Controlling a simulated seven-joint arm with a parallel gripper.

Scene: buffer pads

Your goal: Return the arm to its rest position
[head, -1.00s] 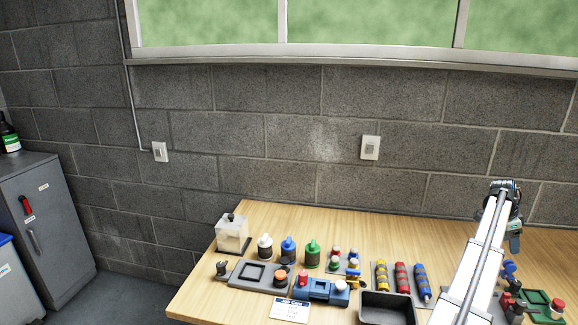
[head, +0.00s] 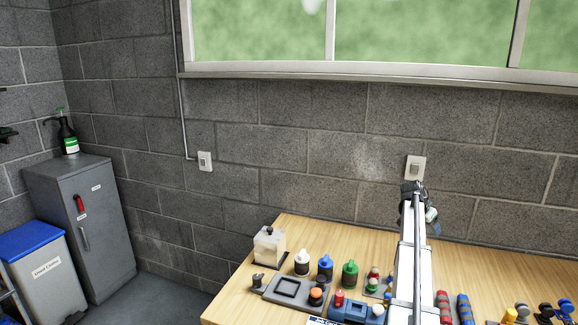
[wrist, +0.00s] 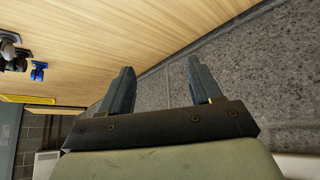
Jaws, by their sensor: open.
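My gripper (wrist: 160,92) shows in the wrist view with its two dark fingers apart and nothing between them. Behind the fingers are the grey block wall (wrist: 240,70) and the back edge of the wooden table (wrist: 90,50). In the head view my arm rises from the bottom edge over the table, and its end (head: 424,205) stands in front of the wall, below a light switch. The fingertips are too small there to make out.
On the table are a clear container (head: 269,246), white (head: 302,263), blue (head: 325,267) and green (head: 350,273) bottles, a grey tray fixture (head: 287,289) and red and blue cylinders. A grey cabinet (head: 75,220) and a blue-lidded bin (head: 35,260) stand at left.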

